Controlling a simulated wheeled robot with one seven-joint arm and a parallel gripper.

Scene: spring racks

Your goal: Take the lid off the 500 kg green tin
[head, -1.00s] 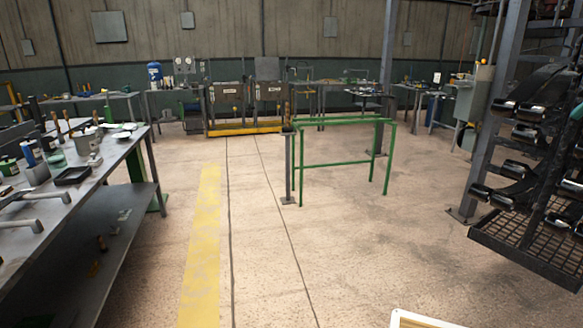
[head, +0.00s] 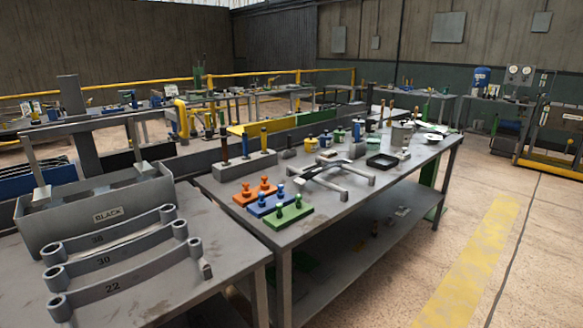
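Several small coloured tins stand in a row on the long grey workbench (head: 330,212), toward its back edge. One of them looks green (head: 339,136), and beside it are a bluish tin (head: 326,140) and a yellowish one (head: 310,146). They are too small and far to read any weight marking, so I cannot tell which is the 500 kg tin. I cannot make out the lids clearly. My gripper is not in view.
On the same bench are orange (head: 254,191), blue (head: 269,203) and green (head: 289,217) peg blocks, a grey handled frame (head: 335,180) and a black tray (head: 382,160). A nearer table (head: 215,245) holds curved bars. The floor to the right (head: 440,270) is clear.

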